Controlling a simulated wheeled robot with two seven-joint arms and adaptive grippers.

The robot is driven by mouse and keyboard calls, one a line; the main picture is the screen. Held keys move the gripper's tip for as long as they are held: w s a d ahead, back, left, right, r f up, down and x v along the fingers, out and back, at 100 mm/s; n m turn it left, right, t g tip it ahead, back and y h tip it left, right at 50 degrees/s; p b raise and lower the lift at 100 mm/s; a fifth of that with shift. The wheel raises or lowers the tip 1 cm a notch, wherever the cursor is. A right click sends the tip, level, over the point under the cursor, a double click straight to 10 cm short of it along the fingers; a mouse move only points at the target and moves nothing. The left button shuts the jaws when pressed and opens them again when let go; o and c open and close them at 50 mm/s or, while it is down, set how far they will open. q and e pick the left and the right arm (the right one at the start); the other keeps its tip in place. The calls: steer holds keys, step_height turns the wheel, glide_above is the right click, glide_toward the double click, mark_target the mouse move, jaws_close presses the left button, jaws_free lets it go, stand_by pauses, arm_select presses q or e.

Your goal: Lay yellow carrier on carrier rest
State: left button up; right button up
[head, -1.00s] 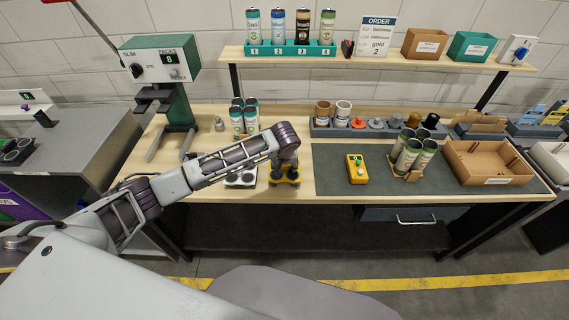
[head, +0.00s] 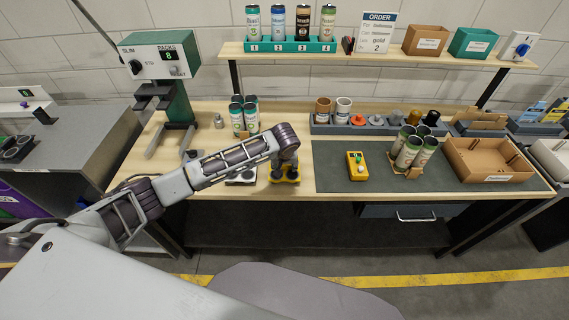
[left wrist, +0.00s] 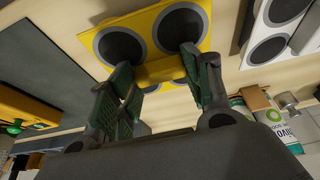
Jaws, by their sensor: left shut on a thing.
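The yellow carrier (left wrist: 100,32) has round dark wells and a raised yellow middle grip, best seen in the left wrist view. In the head view the yellow carrier (head: 296,179) shows only at its edges beneath my gripper. My left gripper (head: 287,168) points down at it, near the front of the wooden table. In the left wrist view my left gripper (left wrist: 160,75) has its green-padded fingers on either side of the grip, shut on it. Whether the carrier touches the table is hidden. I cannot identify the carrier rest. My right gripper is not in view.
A white carrier (left wrist: 262,50) lies just beside the yellow one. A can pack (head: 237,118) stands behind, and a yellow button box (head: 357,171) sits on the dark mat (head: 330,153). A second can pack (head: 410,150) and a cardboard tray (head: 490,160) are to the right.

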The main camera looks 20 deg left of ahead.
arm_select(q)
steer(key=o, duration=0.9)
steer(key=shift+c, duration=0.2)
steer(key=shift+v, duration=0.75)
steer(key=v, duration=1)
steer(key=shift+r, duration=0.2)
steer(key=shift+s+d+f, duration=0.1)
steer(key=shift+s+d, duration=0.05)
steer(key=shift+s, duration=0.1)
